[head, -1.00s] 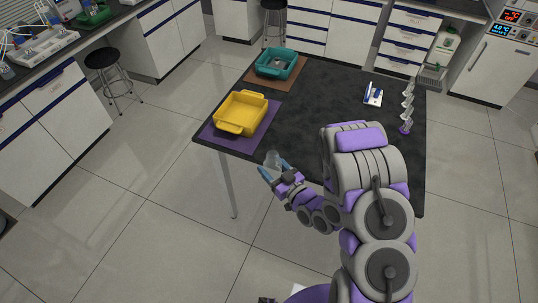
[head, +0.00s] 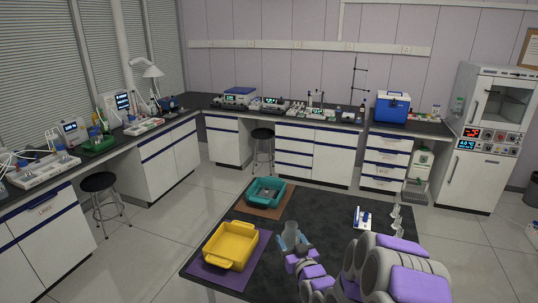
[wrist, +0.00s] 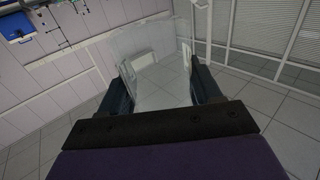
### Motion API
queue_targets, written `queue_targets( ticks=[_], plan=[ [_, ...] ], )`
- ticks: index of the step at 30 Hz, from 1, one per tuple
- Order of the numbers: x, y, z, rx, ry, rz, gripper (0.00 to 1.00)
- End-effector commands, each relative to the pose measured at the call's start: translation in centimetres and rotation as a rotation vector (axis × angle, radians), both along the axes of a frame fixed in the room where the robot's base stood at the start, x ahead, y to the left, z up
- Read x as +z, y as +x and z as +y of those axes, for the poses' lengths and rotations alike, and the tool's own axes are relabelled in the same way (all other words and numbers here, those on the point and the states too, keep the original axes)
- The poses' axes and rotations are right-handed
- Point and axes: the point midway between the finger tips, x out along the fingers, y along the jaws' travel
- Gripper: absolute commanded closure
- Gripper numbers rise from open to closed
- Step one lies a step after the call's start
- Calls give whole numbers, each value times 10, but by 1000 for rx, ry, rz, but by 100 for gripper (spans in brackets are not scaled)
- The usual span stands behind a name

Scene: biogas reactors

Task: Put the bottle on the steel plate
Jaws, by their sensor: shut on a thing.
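My gripper (head: 291,246) is shut on a clear, see-through bottle (head: 290,231) and holds it up in front of the dark table in the head view. The wrist view shows the bottle's transparent wall (wrist: 150,52) between the two dark fingers of my gripper (wrist: 162,88). Its outline is faint there, and the floor and walls show through it. I cannot make out the steel plate for certain in either view.
The dark table (head: 315,214) bears a yellow tray (head: 231,246) on a purple mat, a teal tray (head: 265,191) on a brown mat, and small items at right. Equipment-filled benches (head: 225,112) line the walls.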

Motion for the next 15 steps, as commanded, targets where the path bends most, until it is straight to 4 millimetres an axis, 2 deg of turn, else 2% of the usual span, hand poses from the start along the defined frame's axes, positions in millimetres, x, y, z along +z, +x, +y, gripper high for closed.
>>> queue_targets(
  ticks=[1, 3, 9, 12, 15],
  plan=[
    [23, 10, -6, -36, 3, -14, 77],
    [49, 22, -18, -91, 3, -16, 77],
    [114, 40, -48, -224, 2, -10, 77],
    [142, 43, -59, -270, 2, -10, 77],
    [158, 43, -65, -297, 0, -4, 77]
  ],
)
